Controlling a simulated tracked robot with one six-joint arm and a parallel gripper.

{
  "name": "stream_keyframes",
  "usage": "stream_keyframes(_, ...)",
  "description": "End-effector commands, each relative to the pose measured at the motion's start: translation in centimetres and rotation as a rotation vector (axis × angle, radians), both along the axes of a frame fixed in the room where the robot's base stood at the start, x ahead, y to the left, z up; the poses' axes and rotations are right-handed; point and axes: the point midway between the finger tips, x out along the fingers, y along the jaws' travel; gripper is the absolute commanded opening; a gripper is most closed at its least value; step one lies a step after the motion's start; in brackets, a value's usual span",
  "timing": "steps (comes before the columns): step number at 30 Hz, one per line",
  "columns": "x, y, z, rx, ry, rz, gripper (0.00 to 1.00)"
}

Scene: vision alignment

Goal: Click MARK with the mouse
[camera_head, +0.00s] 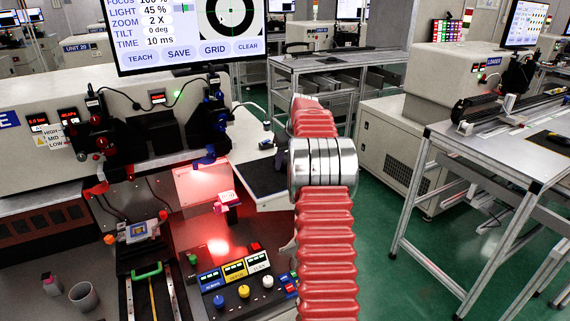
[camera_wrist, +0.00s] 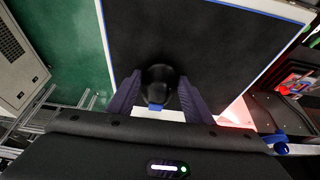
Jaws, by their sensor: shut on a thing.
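The dark, rounded mouse (camera_wrist: 160,78) sits on a black mat (camera_wrist: 215,35) with a blue and white border in the wrist view. My gripper (camera_wrist: 160,75) has one finger on each side of the mouse and is shut on it. In the head view my red arm hides most of the gripper and mouse area. The monitor (camera_head: 190,60) shows a round ring target and the buttons TEACH, SAVE, GRID and CLEAR. Its top is cut off, and no MARK label is readable in the visible part.
The black mat also shows in the head view (camera_head: 265,178), on a white side shelf left of my arm. A control panel with coloured buttons (camera_head: 235,282) lies below it. A metal table (camera_head: 510,150) stands at the right, with green floor (camera_head: 395,255) between.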

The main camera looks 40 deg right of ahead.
Motion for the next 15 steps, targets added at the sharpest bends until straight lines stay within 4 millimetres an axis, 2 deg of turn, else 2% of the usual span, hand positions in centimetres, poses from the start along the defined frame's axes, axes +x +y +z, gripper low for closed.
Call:
stream_keyframes(9,0.2,-1.3,0.0,0.0,0.0,0.0,0.23)
stream_keyframes(15,0.2,-1.4,-0.1,0.0,0.0,0.0,0.23)
